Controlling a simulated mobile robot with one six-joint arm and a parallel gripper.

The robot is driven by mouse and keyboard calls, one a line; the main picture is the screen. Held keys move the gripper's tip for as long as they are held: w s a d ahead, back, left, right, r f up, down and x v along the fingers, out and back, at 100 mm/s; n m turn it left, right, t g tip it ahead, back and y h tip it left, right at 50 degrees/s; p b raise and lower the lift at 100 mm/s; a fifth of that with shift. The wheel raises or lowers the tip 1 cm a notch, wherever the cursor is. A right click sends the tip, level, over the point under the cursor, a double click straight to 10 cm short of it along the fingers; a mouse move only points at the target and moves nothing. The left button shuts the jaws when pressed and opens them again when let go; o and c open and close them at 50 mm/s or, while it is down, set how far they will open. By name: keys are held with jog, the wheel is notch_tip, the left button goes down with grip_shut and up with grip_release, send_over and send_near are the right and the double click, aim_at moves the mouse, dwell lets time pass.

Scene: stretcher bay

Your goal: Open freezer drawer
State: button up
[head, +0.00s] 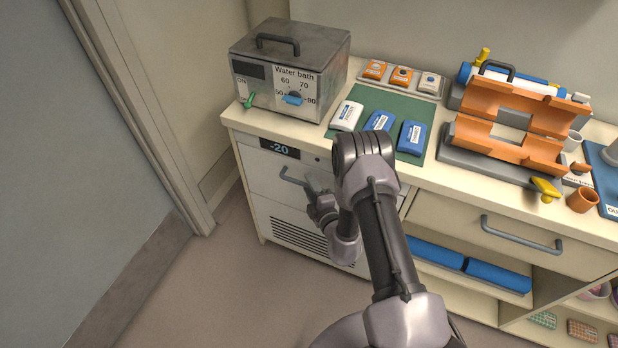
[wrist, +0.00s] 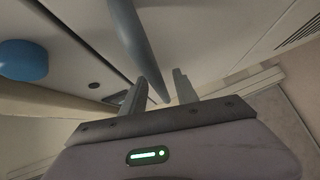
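The freezer drawer (head: 268,172) is the pale front under the "-20" display (head: 280,147) at the left end of the counter. It looks closed, flush with the cabinet. Its grey bar handle (head: 291,179) shows in the head view, its right end near my gripper (head: 311,192). In the wrist view the handle (wrist: 136,40) runs down from the top, its lower end in line with the gap between my fingers (wrist: 158,88). The fingers are apart. I cannot tell whether the bar lies between them or just beyond the tips. My arm hides the drawer's right part.
A water bath (head: 290,70) stands on the counter above. Blue and white packs lie on a green mat (head: 372,98). Another drawer handle (head: 521,235) is to the right. A vent grille (head: 298,238) is below. Floor (head: 215,275) in front is clear; a door frame (head: 140,110) stands left.

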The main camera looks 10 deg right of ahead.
jog(key=shift+w+a, duration=0.1)
grip_shut()
dwell(1.4)
